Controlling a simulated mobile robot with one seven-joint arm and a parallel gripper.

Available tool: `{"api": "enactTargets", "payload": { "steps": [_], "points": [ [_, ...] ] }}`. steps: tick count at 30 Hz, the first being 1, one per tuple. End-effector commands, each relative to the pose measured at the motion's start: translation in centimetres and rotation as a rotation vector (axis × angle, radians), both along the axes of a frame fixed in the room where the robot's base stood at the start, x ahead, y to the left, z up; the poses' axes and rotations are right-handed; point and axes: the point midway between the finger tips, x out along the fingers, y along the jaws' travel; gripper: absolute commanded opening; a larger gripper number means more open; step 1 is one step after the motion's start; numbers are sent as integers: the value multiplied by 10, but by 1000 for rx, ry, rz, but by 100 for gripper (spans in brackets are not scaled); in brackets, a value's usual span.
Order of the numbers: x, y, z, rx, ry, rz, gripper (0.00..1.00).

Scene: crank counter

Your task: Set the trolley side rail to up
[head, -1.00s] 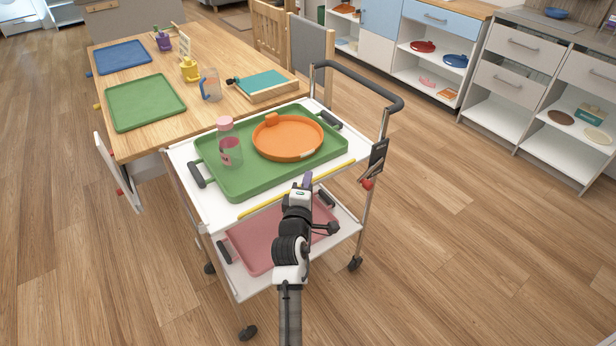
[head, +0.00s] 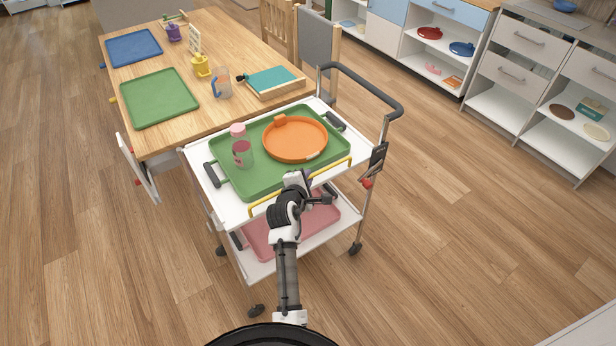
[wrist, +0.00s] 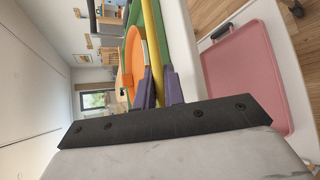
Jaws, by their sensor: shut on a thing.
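The trolley (head: 203,192) stands beside the wooden table. Its side rail is a yellow bar (head: 330,168) along the near long edge of the top shelf, with bent ends, raised above the edge beside the green tray. In the wrist view the yellow rail (wrist: 153,30) runs down to my fingertips. My gripper (head: 304,178) is at the middle of the rail, and its purple fingers (wrist: 159,90) are shut on it. My gripper hides the rail's middle in the head view.
The green tray (head: 225,187) on the top shelf holds an orange round dish (head: 295,140) and a pink-lidded cup (head: 242,154), close behind the rail. A pink tray (head: 310,226) lies on the lower shelf. Floor to the right is clear.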

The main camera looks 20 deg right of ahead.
Motion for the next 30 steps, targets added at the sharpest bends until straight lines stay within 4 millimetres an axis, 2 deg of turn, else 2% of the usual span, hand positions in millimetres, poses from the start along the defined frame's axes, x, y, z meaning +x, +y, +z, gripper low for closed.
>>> {"api": "enactTargets", "payload": {
  "steps": [17,18,22,30],
  "points": [
    [2,-1,2,-11,28,-1,0],
    [2,-1,2,-11,28,-1,13],
    [2,-1,1,-10,29,-1,30],
    [2,0,0,-10,30,0,32]
  ]
}}
